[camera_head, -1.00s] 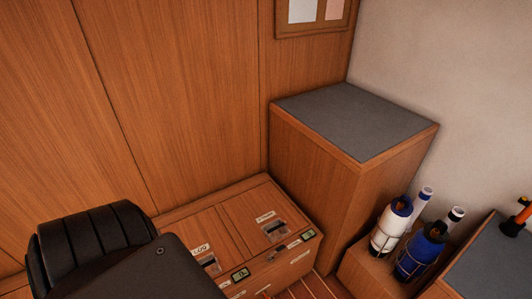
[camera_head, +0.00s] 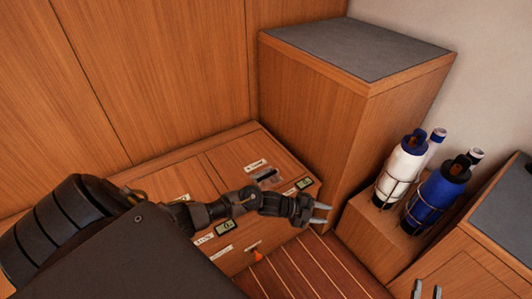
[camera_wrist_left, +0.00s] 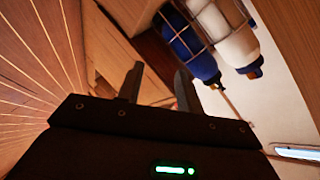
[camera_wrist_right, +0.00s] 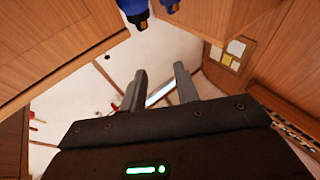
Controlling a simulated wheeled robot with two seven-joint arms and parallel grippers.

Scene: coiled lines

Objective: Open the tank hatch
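A low wooden bench (camera_head: 232,160) has two lids in its top, each with a white label; I cannot read which one is the tank hatch. The right lid (camera_head: 240,155) is closed and shows a dark recessed latch (camera_head: 266,175). The left lid (camera_head: 180,173) lies flat, with its latch area mostly hidden by my left arm. My left gripper (camera_head: 322,214) is open and empty, in front of the bench's right end and apart from both lids. My right gripper (camera_head: 428,291) is open and empty at the bottom edge, well right of the bench.
A tall grey-topped cabinet (camera_head: 315,105) stands at the bench's right. White (camera_head: 402,168) and blue (camera_head: 437,195) fenders sit in wire holders. Small displays (camera_head: 225,226) and an orange handle (camera_head: 257,255) are on the bench front. The striped floor (camera_head: 315,270) is clear.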

